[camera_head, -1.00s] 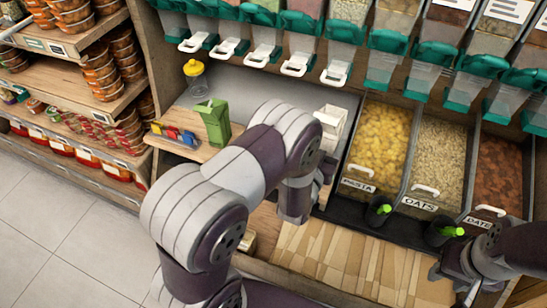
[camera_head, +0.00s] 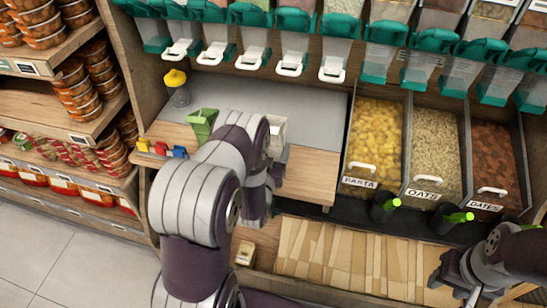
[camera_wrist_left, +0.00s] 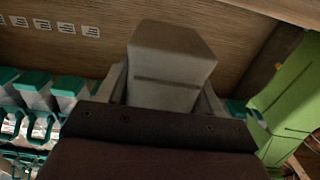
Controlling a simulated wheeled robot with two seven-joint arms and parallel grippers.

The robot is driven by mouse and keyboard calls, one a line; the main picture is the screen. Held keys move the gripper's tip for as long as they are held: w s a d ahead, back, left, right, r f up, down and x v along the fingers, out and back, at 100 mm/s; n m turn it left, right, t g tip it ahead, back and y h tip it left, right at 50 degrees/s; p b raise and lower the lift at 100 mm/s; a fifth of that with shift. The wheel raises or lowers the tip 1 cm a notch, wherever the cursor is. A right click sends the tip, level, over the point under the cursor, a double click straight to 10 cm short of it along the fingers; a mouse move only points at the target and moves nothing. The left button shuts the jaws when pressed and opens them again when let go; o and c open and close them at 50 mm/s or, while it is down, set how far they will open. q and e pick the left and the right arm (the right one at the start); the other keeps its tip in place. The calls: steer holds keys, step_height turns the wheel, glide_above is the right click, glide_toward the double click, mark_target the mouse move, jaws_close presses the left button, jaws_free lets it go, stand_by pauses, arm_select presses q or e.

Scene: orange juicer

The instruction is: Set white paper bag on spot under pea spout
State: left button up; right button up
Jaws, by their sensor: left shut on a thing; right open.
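The white paper bag (camera_head: 278,136) is upright and open-topped, over the wooden shelf beneath the dispensers in the head view. My left gripper (camera_wrist_left: 168,88) is shut on this bag, which sits between its fingers in the left wrist view. The arm hides most of the left gripper in the head view. Whether the bag touches the shelf cannot be told. A row of dispenser spouts with white handles (camera_head: 290,68) hangs above and behind the bag; no pea label is readable.
Small coloured items (camera_head: 160,149) lie at the shelf's left. Pasta (camera_head: 374,136), oats and dates bins are at right.

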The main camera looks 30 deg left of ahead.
arm_select(q)
step_height(320, 180, down, 2)
steer(key=shift+f, duration=0.45)
steer(key=shift+f+b, duration=0.15)
steer(key=shift+b, duration=0.2)
steer(key=o, duration=1)
steer(key=shift+r, duration=0.2)
